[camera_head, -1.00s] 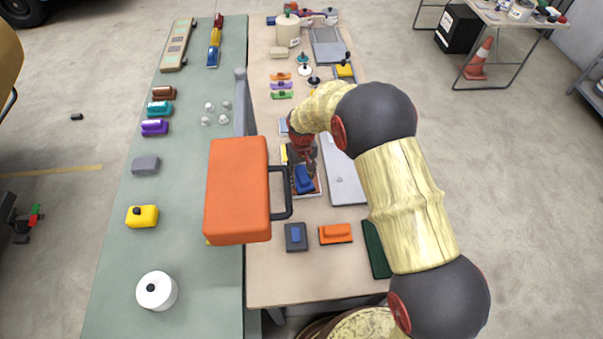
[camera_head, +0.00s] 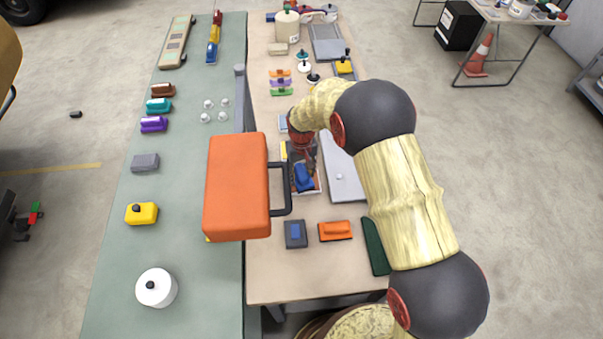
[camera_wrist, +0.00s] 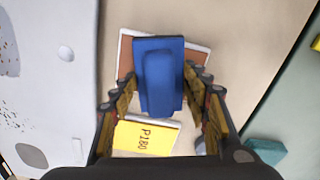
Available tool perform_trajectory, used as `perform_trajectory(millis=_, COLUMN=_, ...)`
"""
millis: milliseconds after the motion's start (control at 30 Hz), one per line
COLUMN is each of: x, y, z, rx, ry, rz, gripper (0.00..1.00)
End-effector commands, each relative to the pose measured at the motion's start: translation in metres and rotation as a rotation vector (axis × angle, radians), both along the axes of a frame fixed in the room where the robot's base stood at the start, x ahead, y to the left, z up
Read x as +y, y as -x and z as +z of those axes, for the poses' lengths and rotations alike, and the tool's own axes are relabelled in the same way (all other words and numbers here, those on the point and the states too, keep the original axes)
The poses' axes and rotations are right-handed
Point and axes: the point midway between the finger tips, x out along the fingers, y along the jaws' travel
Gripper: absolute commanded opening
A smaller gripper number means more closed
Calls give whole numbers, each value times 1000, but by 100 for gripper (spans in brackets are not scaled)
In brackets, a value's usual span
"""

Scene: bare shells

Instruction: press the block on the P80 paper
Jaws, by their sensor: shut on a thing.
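A blue block (camera_head: 304,178) with a raised grip is between the fingers of my gripper (camera_head: 306,158). In the wrist view the blue block (camera_wrist: 160,75) is held by its grip between both fingers of my gripper (camera_wrist: 168,105). Under it is a brown paper with a pale border (camera_wrist: 126,58), mostly covered by the block. Whether block and paper touch, I cannot tell. A yellow label (camera_wrist: 145,137) lies just beside this paper, and its marking looks like P180.
An orange case (camera_head: 236,187) with a dark handle stands close to the left of the block. A light grey plate (camera_head: 342,175) lies to the right. A grey block with a blue top (camera_head: 295,234) and an orange block (camera_head: 335,231) lie nearer the camera.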

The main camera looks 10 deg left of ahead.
Motion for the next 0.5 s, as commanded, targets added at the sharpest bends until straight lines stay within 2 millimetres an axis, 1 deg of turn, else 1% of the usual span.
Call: perform_trajectory(millis=500, x=0, y=0, z=-6, rx=0, ry=0, rz=0, gripper=26)
